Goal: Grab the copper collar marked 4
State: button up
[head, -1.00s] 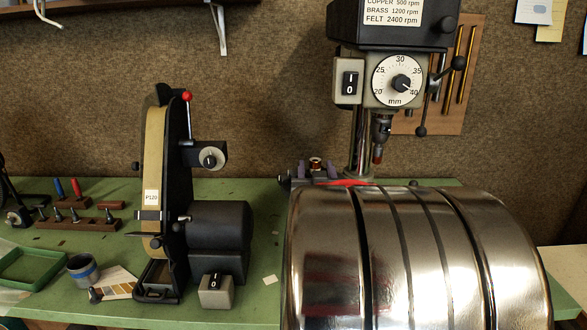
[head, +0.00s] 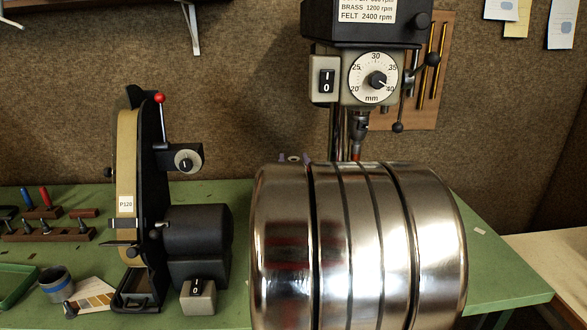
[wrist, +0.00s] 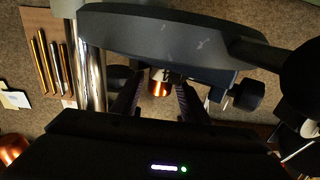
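A shiny copper piece (wrist: 159,83) with a pale band shows in the wrist view, between my fingertips. No number on it can be read, so I cannot tell if it is the collar marked 4. My gripper (wrist: 158,92) is open, with one dark finger on each side of the piece and gaps visible. Contact is not visible. In the head view only the purple fingertips of my gripper (head: 294,158) show, over the top of my shiny banded arm part, which hides the rest. Another copper object (wrist: 12,150) is cut off at the wrist view's lower left.
A drill press (head: 372,75) stands at the back of the green bench (head: 500,270). A belt sander (head: 128,190) stands left of my arm. Wooden tool blocks (head: 45,235) and a blue-banded tin (head: 56,283) lie farther left. The bench's right end is mostly clear.

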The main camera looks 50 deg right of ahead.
aim_at(293, 159)
grip_shut()
jog(key=shift+r, duration=0.15)
notch_tip(293, 159, up, 10)
jog(key=shift+f, duration=0.1)
dwell(0.6)
dwell(0.5)
